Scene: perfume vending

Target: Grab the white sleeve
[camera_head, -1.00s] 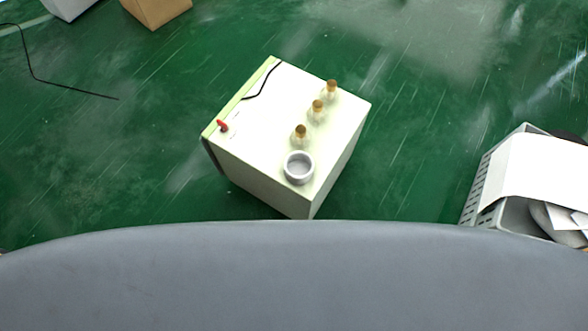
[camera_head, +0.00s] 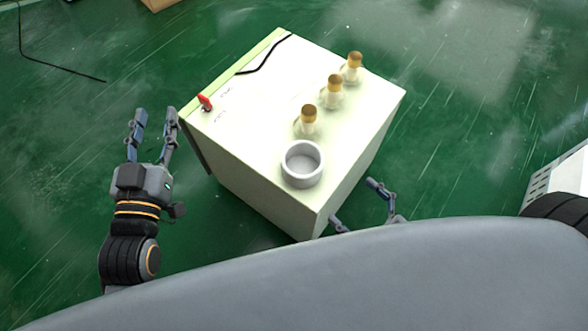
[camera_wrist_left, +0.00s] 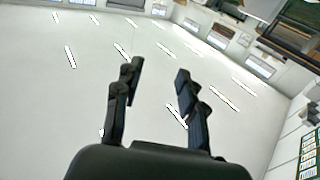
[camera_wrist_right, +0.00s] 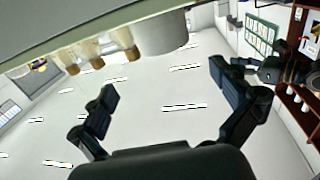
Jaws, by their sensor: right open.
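The white sleeve (camera_head: 302,165) is a short, round, pale grey-white ring. It stands on top of the white box near its front corner, and it also shows at the top of the right wrist view (camera_wrist_right: 163,32). My right gripper (camera_head: 354,203) is open and empty, beside the box's front right side, to the right of and below the sleeve in the head view. Its fingers are spread wide in the right wrist view (camera_wrist_right: 164,82). My left gripper (camera_head: 154,116) is open and empty, left of the box, and its two fingers stand apart in the left wrist view (camera_wrist_left: 159,70).
The white box (camera_head: 250,125) stands on the green floor. Several small bottles with gold caps (camera_head: 308,117) stand in a row behind the sleeve. A red part (camera_head: 205,102) and a black cable (camera_head: 265,55) are on the box. A grey crate (camera_head: 560,176) is at the right edge.

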